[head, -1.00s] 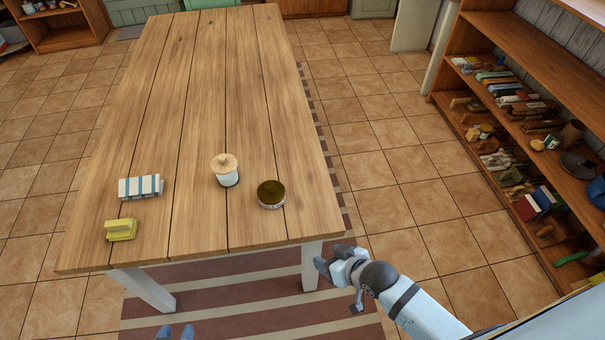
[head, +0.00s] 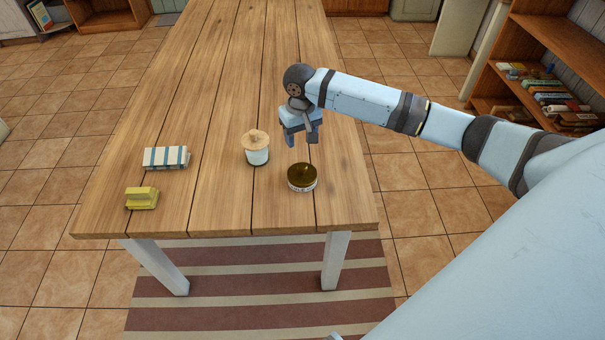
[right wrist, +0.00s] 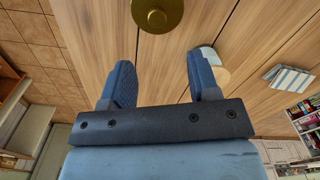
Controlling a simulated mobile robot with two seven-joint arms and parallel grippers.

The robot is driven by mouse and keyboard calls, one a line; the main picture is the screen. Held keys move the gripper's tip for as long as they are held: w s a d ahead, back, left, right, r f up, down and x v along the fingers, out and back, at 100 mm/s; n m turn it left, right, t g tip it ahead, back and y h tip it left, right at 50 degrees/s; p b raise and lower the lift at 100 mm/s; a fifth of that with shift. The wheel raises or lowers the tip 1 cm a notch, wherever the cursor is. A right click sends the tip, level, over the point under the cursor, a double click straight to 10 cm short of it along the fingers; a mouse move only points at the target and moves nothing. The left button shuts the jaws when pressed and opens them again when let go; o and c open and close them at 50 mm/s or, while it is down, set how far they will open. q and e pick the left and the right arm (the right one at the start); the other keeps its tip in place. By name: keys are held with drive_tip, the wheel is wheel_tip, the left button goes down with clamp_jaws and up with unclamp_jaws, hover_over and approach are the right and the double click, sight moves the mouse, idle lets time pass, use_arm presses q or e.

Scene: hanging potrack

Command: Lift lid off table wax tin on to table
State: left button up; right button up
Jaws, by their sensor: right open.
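The table wax tin (head: 302,184) is a low round tin with a dark brass-coloured lid (head: 301,172), which is on it. It stands near the front right of the wooden table (head: 220,205). My right gripper (head: 302,140) is above the table, just beyond the tin in the head view, with its fingers pointing down, open and empty. In the right wrist view the lid (right wrist: 157,14) shows at the top edge, partly cut off, beyond the open fingers (right wrist: 160,75). Its small round knob shows there. My left gripper is not in view.
A white jar (head: 257,153) with a wooden lid stands left of the tin. A white and blue striped bundle (head: 166,157) and a yellow block-like object (head: 141,197) lie at the table's left. The table's far part is clear. Shelves (head: 545,75) stand at the right.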

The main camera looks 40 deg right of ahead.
sight(302, 166)
wheel_tip(302, 166, down, 8)
drive_tip(key=shift+r, duration=0.1)
drive_tip(key=f, duration=0.5)
drive_tip(key=shift+w+d+f, duration=0.1)
drive_tip(key=shift+d, duration=0.2)
drive_tip(key=c, duration=1)
